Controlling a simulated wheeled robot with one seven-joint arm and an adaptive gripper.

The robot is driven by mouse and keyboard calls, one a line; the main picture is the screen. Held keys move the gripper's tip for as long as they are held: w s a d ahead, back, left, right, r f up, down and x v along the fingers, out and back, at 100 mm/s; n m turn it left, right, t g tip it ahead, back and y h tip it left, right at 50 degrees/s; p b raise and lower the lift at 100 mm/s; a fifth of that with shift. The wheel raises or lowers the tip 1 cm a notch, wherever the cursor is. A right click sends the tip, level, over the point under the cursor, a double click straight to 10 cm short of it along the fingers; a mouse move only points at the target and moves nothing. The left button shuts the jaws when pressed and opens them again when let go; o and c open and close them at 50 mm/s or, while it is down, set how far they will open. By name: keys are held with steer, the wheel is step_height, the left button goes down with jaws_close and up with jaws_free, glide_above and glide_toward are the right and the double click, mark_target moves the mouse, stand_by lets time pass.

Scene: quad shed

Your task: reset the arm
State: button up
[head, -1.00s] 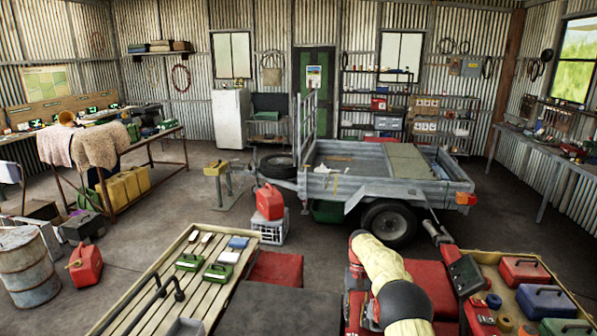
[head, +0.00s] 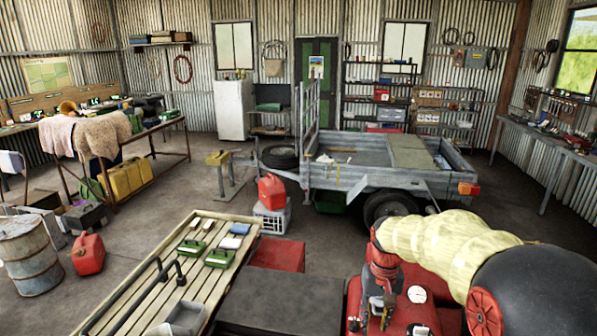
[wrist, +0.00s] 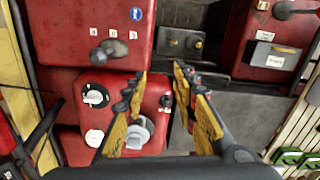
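My gripper (wrist: 160,78) shows in the wrist view with its two yellow and black fingers apart and nothing between them. It points down over red machinery (wrist: 145,105) with round caps and knobs and a dark panel. I cannot tell the height above it. In the head view my cream-sleeved arm (head: 440,245) reaches in from the lower right.
A slatted bench (head: 160,270) with green cases (head: 219,258) lies left of the machinery. A red fuel can (head: 271,192) stands on a grey crate (head: 271,219). A trailer (head: 360,175) stands behind. Open floor lies at the left middle.

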steer(key=s+r+t+b, duration=0.2)
steer(key=s+t+b, duration=0.1)
steer(key=s, duration=1)
steer(key=s+r+t+b, duration=0.3)
steer(key=s+b, duration=0.1)
steer(key=s, duration=0.9)
steer(key=shift+s+a+r+n, duration=0.3)
steer(key=shift+a, duration=0.1)
steer(key=shift+c, duration=0.3)
